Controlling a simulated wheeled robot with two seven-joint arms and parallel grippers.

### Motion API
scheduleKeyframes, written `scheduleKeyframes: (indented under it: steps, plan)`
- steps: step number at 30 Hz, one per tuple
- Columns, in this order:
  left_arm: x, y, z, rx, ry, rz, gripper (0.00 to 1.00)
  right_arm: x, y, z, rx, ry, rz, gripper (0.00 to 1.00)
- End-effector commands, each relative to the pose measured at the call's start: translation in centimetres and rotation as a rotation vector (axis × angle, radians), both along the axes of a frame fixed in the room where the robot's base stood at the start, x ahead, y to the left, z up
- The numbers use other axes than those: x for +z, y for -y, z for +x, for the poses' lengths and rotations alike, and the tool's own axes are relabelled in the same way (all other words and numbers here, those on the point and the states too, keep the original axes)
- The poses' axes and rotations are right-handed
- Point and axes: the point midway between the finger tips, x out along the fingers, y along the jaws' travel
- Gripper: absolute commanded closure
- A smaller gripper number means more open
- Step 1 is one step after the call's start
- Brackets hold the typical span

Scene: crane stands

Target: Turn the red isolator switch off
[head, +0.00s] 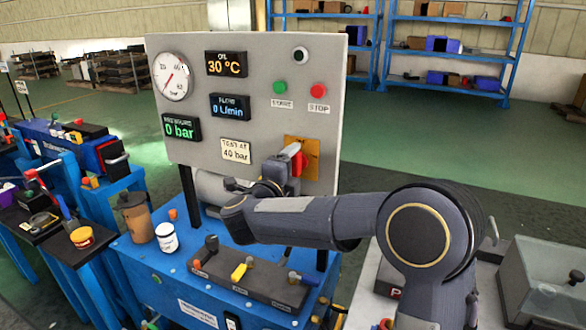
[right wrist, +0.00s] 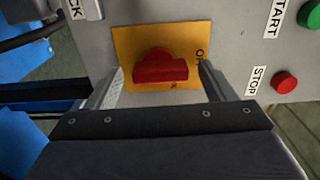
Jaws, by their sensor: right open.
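The red isolator switch (head: 298,164) is a red knob on a yellow plate (head: 312,146) at the lower right of the grey panel. In the right wrist view, the red knob (right wrist: 160,69) has its grip bar lying across the picture, on the yellow plate (right wrist: 190,35). My right gripper (head: 282,168) is at the panel in front of the switch. It is open, with one finger on each side of the knob and gaps between, as the right wrist view shows. The plate's lettering is partly hidden by a finger. My left gripper is not in view.
The green start button (head: 279,87) and red stop button (head: 318,90) sit above the switch. A gauge (head: 172,76) and lit displays are at the panel's left. Below, a blue bench (head: 150,265) carries a brown container (head: 137,217), a white jar (head: 166,238) and a valve block (head: 250,277).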

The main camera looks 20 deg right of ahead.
Motion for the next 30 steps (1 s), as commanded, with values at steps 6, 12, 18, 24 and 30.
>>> scheduleKeyframes:
  steps: [6,12,18,24,30]
  plan:
    - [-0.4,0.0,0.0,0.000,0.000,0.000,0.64,-0.1,-2.7,-2.2,0.006,0.000,0.000,0.24]
    - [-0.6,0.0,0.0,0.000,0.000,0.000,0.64,-0.1,-4.9,-4.2,0.004,0.000,0.000,0.24]
    - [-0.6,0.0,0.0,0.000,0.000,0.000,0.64,0.0,-5.6,-5.0,0.003,-0.001,-0.001,0.24]
    - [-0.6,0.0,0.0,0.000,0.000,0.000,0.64,0.0,-5.6,-5.0,0.002,-0.001,-0.001,0.24]
    - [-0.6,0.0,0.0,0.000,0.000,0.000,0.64,0.0,-5.6,-4.9,0.004,-0.001,-0.001,0.24]
